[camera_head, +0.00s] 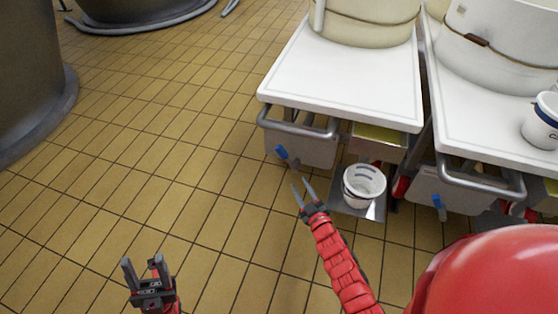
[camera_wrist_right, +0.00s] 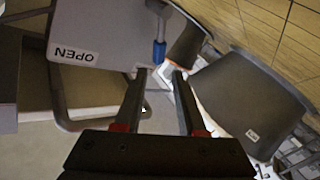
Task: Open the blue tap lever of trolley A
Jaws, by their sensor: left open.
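A blue tap lever (camera_head: 282,152) hangs on the grey box under the left trolley (camera_head: 345,80). I cannot read a letter A on either trolley. My right gripper (camera_head: 302,186) is open and empty, just below and right of that lever in the head view. In the right wrist view the blue lever (camera_wrist_right: 159,51) shows just beyond the gap between the open fingertips (camera_wrist_right: 161,76), apart from them. My left gripper (camera_head: 144,268) is open and empty over the floor at lower left.
A white bucket (camera_head: 364,184) stands on a low metal shelf (camera_head: 374,211) beside my right gripper. A second trolley (camera_head: 470,110) at right has its own blue lever (camera_head: 439,207). Grey handle bars (camera_head: 300,128) stick out in front.

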